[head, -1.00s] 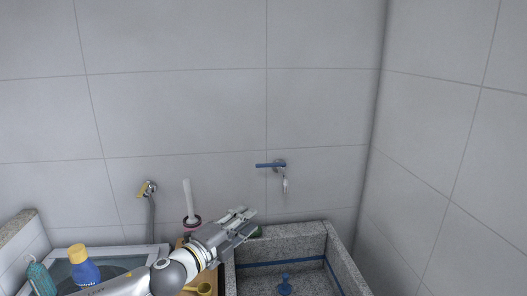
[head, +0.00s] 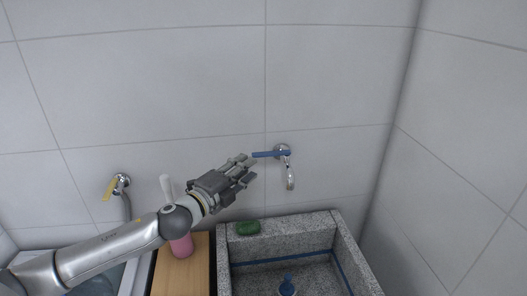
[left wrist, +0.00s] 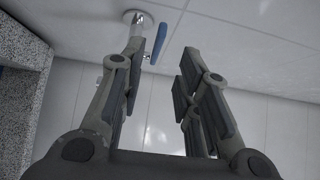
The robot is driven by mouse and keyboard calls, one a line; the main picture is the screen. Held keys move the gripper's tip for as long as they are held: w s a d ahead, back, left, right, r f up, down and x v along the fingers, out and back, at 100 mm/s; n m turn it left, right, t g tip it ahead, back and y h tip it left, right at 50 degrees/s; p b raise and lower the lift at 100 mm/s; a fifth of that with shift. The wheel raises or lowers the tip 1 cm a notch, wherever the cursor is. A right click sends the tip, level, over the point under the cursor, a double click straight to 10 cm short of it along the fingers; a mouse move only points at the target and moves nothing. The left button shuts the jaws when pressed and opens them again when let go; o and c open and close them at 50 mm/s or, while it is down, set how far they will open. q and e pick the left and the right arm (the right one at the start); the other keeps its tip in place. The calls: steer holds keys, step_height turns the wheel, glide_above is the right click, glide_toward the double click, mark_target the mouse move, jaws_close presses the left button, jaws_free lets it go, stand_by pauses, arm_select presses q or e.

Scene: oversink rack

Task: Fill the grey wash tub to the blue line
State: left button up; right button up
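The grey speckled wash tub (head: 325,222) is at the bottom, with a blue line (head: 285,259) around its inner walls. A wall tap (head: 290,172) with a blue lever (head: 270,154) is above it. The lever points left, and I see no water stream. My left gripper (head: 250,170) is just left of the lever tip, fingers spread and empty. In the left wrist view, the lever (left wrist: 159,43) shows beyond the gap between the open fingers (left wrist: 150,85). Whether a finger touches it, I cannot tell. My right gripper is out of view.
A blue stopper-like piece (head: 287,284) is at the tub bottom. A green object (head: 248,228) lies on the rim. Left are a wooden board (head: 182,275), a pink bottle (head: 181,246) and a yellow-handled tap (head: 112,188). The wall rises close behind.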

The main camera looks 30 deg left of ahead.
mark_target(261, 156)
arm_select(q)
steer(key=w+p, duration=0.1)
steer(key=w, duration=0.1)
steer(key=w+p, duration=0.1)
steer(key=w, duration=0.2)
steer(key=w+d+p, duration=0.1)
steer(key=w, duration=0.2)
steer(key=shift+w, duration=0.55)
steer(key=shift+f, duration=0.15)
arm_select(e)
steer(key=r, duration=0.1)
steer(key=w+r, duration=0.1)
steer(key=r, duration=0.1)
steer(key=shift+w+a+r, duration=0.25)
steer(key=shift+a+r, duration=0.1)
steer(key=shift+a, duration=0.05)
arm_select(q)
steer(key=shift+c, duration=0.3)
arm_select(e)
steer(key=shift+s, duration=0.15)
arm_select(q)
steer(key=c, duration=0.5)
jaws_close()
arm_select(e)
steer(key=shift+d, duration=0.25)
